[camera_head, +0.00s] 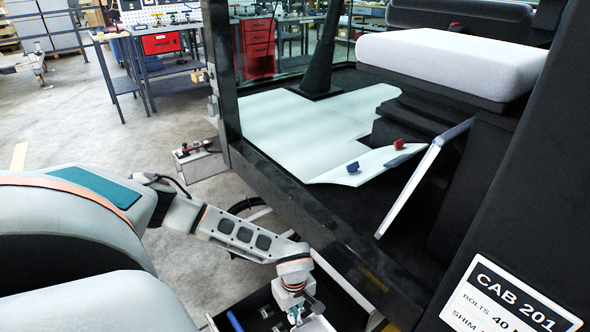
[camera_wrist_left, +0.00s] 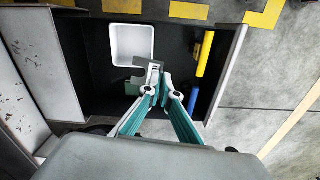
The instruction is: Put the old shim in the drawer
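My left gripper (camera_head: 299,312) points down over an open black drawer (camera_head: 258,300) at the bottom of the head view. In the left wrist view, my left gripper (camera_wrist_left: 158,78) is shut on a thin grey notched plate, the shim (camera_wrist_left: 139,78). It holds the shim above the drawer (camera_wrist_left: 97,70), beside the near edge of a white square tray (camera_wrist_left: 131,43). The shim's exact height above the drawer floor cannot be told. My right gripper is in neither view.
A yellow cylinder (camera_wrist_left: 205,54) and a blue object (camera_wrist_left: 193,101) lie along the drawer's right side. The cab's dark sill (camera_head: 300,205) runs close beside my left arm. A blue block (camera_head: 353,167) and a red block (camera_head: 398,145) sit on the cab's pale panel.

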